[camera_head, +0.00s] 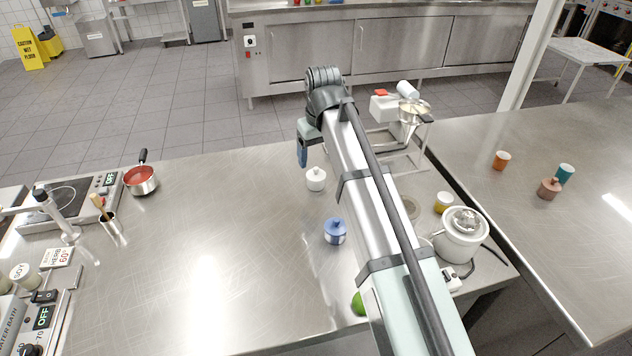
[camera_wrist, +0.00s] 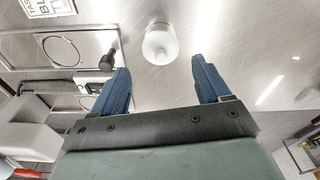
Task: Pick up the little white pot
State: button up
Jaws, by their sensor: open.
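The little white pot (camera_head: 316,180) has a knobbed lid and stands upright on the steel table, below and slightly right of my gripper (camera_head: 302,157) in the head view. The pot also shows in the wrist view (camera_wrist: 160,46), near the top middle. It lies beyond the blue fingertips of my gripper (camera_wrist: 162,70), centred sideways between them. The fingers are apart and nothing is between them. In the head view only part of the blue fingers shows below my wrist.
A blue lidded pot (camera_head: 335,232) stands nearer on the table, close to my arm. A red-filled saucepan (camera_head: 141,181) sits at left. The table left of the white pot is clear.

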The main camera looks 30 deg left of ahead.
aim_at(316, 168)
jog(key=shift+a+f, duration=0.15)
jog(key=shift+f, duration=1.2)
jog(key=shift+a+f, duration=0.1)
jog(key=shift+f, duration=1.25)
jog(key=shift+c, duration=0.4)
jog(key=c, duration=1.3)
jog(key=shift+w+r, duration=0.1)
jog(key=shift+r, duration=0.05)
